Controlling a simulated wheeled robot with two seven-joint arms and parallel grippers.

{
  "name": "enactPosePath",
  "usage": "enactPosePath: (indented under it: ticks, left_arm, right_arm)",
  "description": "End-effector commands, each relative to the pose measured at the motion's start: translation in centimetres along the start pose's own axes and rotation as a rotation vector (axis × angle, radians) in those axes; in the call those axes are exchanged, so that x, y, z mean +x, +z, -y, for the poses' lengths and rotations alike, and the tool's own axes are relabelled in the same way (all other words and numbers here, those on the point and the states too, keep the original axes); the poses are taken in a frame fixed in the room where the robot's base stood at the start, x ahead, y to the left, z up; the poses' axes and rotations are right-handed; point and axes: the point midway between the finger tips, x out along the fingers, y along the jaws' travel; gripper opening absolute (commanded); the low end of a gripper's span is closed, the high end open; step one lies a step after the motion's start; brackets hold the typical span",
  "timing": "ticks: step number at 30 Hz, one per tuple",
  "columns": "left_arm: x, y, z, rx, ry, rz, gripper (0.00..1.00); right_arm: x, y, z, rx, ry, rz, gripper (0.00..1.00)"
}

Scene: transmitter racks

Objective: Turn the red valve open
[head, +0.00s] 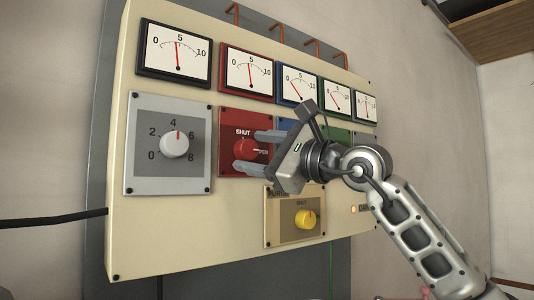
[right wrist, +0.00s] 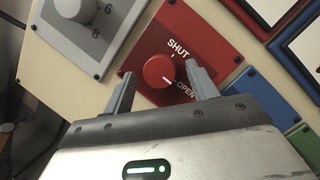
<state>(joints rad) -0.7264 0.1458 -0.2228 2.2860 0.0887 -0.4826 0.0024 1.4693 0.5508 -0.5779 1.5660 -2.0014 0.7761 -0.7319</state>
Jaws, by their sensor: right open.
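The red valve is a round red knob (head: 246,149) on a red panel plate marked SHUT and OPEN. It shows near the top middle of the right wrist view (right wrist: 160,69). Its white pointer line points toward the OPEN label in both views. My right gripper (head: 257,152) is open in front of the red plate, with one finger above and one below the knob in the head view. In the right wrist view the fingertips (right wrist: 161,73) stand on either side of the knob, with gaps visible. My left gripper is not in view.
A grey dial (head: 174,145) sits left of the red plate, and a yellow knob (head: 305,218) sits below it to the right. Blue (head: 287,125) and green plates to the right are partly hidden by my gripper. Several gauges line the top of the cream panel (head: 160,235).

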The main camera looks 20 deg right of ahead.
Motion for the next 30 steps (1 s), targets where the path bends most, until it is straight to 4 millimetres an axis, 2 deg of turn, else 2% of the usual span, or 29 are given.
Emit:
enactPosePath:
  ticks: [5, 14, 21, 25, 30]
  left_arm:
    - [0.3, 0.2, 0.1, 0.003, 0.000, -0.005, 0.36]
    - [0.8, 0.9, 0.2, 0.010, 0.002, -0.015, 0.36]
    - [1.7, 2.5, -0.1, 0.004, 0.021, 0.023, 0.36]
    - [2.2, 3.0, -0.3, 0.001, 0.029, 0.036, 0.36]
    - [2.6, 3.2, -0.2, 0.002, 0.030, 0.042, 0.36]
  right_arm:
    - [-1.7, -0.2, 0.0, -0.001, -0.002, -0.001, 0.58]
    - [-8.7, -0.3, -0.2, -0.005, -0.003, -0.004, 0.58]
    - [-13.6, -0.2, -0.1, -0.001, -0.001, -0.003, 0.58]
    - [-15.1, -0.2, -0.1, 0.001, 0.000, -0.003, 0.58]
    - [-15.9, 0.0, 0.0, 0.001, 0.001, -0.001, 0.58]
